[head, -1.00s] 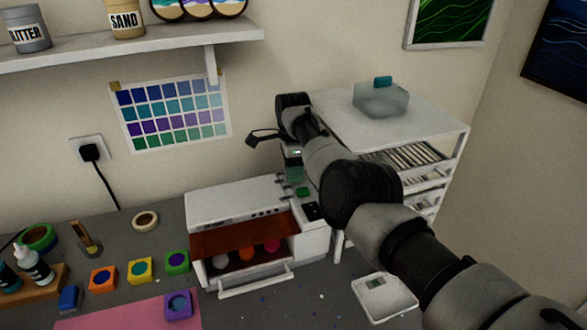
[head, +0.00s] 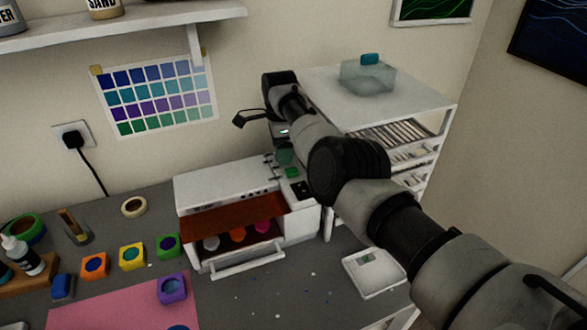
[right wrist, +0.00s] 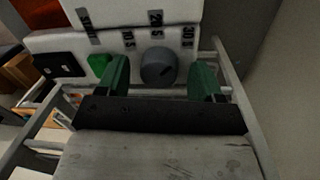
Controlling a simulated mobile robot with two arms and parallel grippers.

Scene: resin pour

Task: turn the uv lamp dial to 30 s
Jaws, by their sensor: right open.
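The uv lamp (head: 225,185) is a white box on the table with a brown-orange front shield and a control block at its right end. In the right wrist view its grey round dial (right wrist: 157,67) stands below the labels 10 s, 20 s and 30 s. I cannot make out the dial's pointer. A green button (right wrist: 99,65) under a START label is left of it. My right gripper (right wrist: 161,78) is open, its green fingers on either side of the dial, apart from it as far as I see. In the head view my right arm hides the dial. My left gripper is out of view.
A white drawer rack (head: 400,100) stands right of the lamp, close to my right arm. A small white scale (head: 374,273) lies in front. Colored molds such as the purple one (head: 172,288) and a pink mat (head: 120,308) are at the left. A shelf (head: 120,35) hangs above.

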